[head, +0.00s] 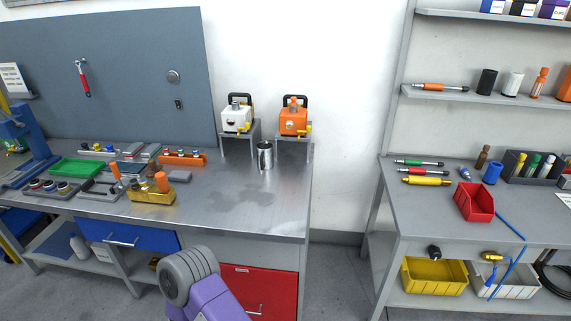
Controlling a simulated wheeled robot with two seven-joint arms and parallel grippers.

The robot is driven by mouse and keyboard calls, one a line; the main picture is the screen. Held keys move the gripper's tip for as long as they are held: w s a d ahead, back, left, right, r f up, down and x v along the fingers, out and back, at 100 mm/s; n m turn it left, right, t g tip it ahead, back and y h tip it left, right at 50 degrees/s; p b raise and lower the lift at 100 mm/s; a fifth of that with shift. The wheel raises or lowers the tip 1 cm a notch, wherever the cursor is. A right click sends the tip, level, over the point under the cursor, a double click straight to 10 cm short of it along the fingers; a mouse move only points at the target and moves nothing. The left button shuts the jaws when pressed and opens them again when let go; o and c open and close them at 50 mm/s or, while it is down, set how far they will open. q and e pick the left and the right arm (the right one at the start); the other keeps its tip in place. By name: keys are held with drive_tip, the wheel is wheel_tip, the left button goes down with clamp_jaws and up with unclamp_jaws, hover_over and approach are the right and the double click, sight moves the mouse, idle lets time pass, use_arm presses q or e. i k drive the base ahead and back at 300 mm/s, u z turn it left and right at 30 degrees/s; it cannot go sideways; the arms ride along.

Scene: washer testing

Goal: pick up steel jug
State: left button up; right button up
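The steel jug (265,156) stands upright on the steel workbench, near the bench's back right corner. It is a shiny silver cylinder, in front of the small stands that carry the white and orange units. A purple and grey link of my own arm shows at the bottom centre, in front of the bench and well short of the jug. Neither gripper is in view. Nothing touches the jug.
The white unit (237,117) and orange unit (294,117) sit close behind the jug. A brass block (152,196) and several trays fill the bench's left. The bench front around the jug is clear. A second bench with a red bin (474,203) stands right, across a gap.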

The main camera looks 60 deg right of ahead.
sight(264, 158)
drive_tip(key=z, duration=1.3)
